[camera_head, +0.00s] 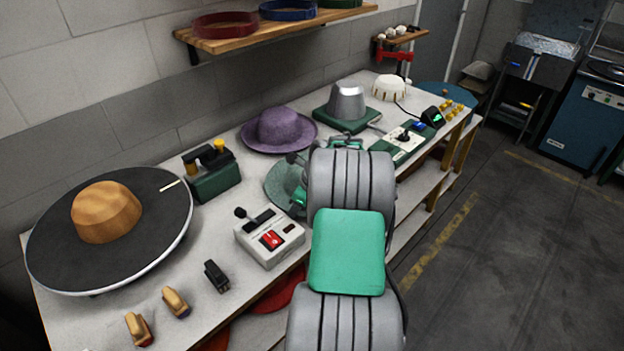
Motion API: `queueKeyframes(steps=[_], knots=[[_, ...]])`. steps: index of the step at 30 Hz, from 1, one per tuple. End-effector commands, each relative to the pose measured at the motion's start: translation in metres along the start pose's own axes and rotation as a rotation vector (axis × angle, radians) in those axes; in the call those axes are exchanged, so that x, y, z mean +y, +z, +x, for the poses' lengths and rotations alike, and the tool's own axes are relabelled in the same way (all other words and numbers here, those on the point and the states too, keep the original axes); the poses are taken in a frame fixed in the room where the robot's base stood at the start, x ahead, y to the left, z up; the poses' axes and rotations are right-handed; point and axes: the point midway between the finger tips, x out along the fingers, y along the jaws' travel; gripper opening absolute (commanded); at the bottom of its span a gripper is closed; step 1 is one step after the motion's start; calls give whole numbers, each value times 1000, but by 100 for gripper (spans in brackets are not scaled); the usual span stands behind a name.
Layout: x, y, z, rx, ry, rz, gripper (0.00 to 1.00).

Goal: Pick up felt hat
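A purple felt hat (280,129) with a wide brim lies crown up on the white workbench, near the wall. A grey-green round felt piece (284,181), perhaps another hat, lies nearer the front of the bench. My arm comes in from the lower right and hides much of it. My gripper (297,188) is at this grey-green piece, low over the bench and a little in front of the purple hat. My own arm links cover most of the gripper. Its fingers cannot be made out clearly, and whether it touches the felt cannot be told.
A black turntable with a wooden block (107,211) fills the bench's left. A switch box (270,238) stands left of my arm, and a green-based device (211,171) behind it. A metal form (347,101) stands behind my arm. A shelf (275,30) overhangs the bench. Floor at right is clear.

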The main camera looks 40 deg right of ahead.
Motion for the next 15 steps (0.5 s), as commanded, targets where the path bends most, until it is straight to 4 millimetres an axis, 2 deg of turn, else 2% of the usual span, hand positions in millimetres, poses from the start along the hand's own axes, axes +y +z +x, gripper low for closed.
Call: queueKeyframes(steps=[7, 15], knots=[[0, 0, 3, 0, -1, -1, 21], [0, 0, 2, 0, -1, -1, 0]])
